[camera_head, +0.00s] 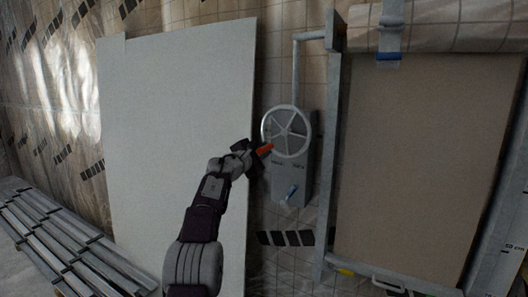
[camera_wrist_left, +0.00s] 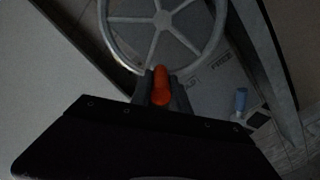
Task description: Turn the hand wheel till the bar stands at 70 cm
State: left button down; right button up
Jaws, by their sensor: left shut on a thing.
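The hand wheel (camera_head: 287,131) is a pale spoked ring on a grey gearbox (camera_head: 292,181). Its orange handle (camera_head: 265,150) sits at the lower left of the rim in the head view. My left gripper (camera_head: 257,150) is shut on that handle. In the left wrist view the orange handle (camera_wrist_left: 160,86) stands between the fingers, with the wheel (camera_wrist_left: 163,30) above. The bar itself I cannot clearly make out. A "50 cm" mark (camera_head: 515,247) shows faintly on the right upright. My right gripper is not in view.
A large pale board (camera_head: 178,130) leans on the wall left of the wheel. A brown panel (camera_head: 420,160) stands in the metal frame on the right. A blue-handled lever (camera_head: 291,192) is below the wheel. Metal profiles (camera_head: 62,240) lie at lower left.

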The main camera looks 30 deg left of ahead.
pick_arm(q)
jog(key=shift+r, duration=0.2)
jog(key=c, duration=1.5)
grip_release()
jog(key=shift+o, duration=1.2)
jog(key=shift+d+f, duration=0.1)
jog(key=shift+f, duration=0.05)
jog(key=shift+s+f+b, duration=0.15)
jog(key=shift+s+b, duration=0.05)
jog(key=shift+b, duration=0.2)
jog(key=s+b, duration=0.5)
jog(key=s, duration=0.3)
jog(key=shift+s, duration=0.3)
